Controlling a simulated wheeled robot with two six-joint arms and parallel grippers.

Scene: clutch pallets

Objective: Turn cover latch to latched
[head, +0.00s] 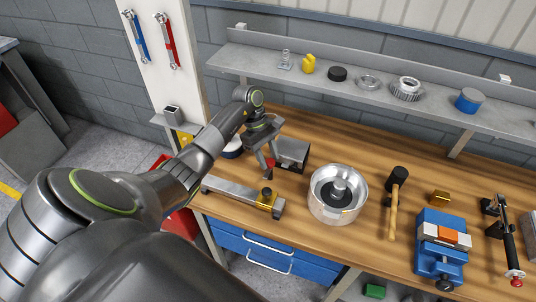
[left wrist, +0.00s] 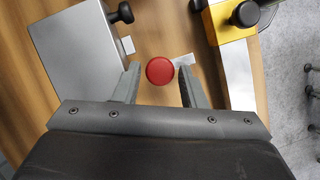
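A red round knob (left wrist: 160,71) shows in the left wrist view, with a short pale strip (left wrist: 184,60) beside it; it looks like the latch's handle, but its pivot and angle are hidden. My left gripper (head: 266,175) points down over the bench, and in the left wrist view (left wrist: 158,78) its fingers are open on either side of the knob, with a gap at each side. A grey metal box (head: 293,152) with a black knob stands right beside the gripper; in the wrist view it (left wrist: 80,60) is at the left. My right gripper is not in view.
A long metal bar with a yellow block (head: 266,200) lies in front of the gripper. A round metal housing (head: 322,207), a hammer (head: 393,210) and a blue vise (head: 438,255) stand to the right. A shelf (head: 330,75) with parts runs behind.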

